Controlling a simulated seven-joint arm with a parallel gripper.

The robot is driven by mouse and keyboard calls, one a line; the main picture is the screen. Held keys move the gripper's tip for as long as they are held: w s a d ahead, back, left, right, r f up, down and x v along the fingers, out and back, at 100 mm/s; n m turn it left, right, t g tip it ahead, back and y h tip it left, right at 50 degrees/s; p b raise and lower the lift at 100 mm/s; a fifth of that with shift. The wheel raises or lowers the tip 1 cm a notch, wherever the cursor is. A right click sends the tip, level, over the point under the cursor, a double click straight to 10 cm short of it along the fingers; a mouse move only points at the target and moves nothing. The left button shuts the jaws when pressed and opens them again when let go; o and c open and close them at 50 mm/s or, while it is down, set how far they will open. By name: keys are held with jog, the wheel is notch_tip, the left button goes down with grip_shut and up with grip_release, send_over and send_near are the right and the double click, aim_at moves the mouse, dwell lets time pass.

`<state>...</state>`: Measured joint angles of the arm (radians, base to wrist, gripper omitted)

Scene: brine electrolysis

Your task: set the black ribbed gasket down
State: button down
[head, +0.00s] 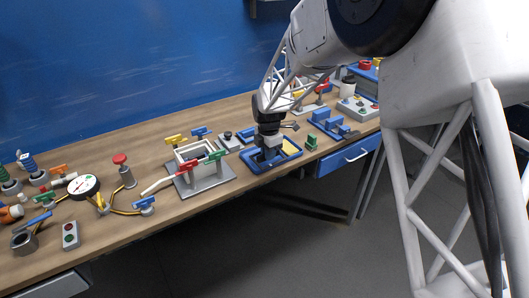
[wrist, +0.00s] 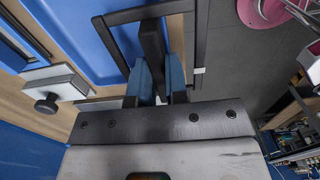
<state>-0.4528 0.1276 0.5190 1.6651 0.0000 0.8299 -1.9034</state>
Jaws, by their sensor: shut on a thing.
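In the wrist view, the black gasket (wrist: 200,40) shows as a thin rectangular frame with a thick bar across its middle. The blue-tipped fingers of my gripper (wrist: 160,82) are shut on that bar. The frame's near part is hidden behind the gripper body. In the head view, my gripper (head: 268,154) points down over a blue tray (head: 257,169) near the table's front edge. The gasket cannot be made out clearly there. I cannot tell whether the gasket touches the tray, which also shows in the wrist view (wrist: 85,30).
A yellow piece (head: 291,148) lies in the tray's right part. A white-walled cell with coloured valves (head: 207,178) stands to the left. A small green block (head: 311,142) and a blue rack (head: 328,122) stand to the right.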

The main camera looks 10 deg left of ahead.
jog(key=shift+w+a+f, duration=0.1)
jog(key=shift+w+a, duration=0.3)
jog(key=shift+w, duration=0.45)
jog(key=shift+w+a+f, duration=0.1)
jog(key=shift+w+a, duration=0.35)
jog(key=shift+w, duration=0.45)
jog(key=shift+w+a+f, duration=0.1)
jog(key=shift+w+a, duration=0.3)
jog(key=shift+w, duration=0.45)
jog(key=shift+f, duration=1.75)
jog(key=shift+f, duration=0.1)
jog(key=c, duration=1.1)
grip_release()
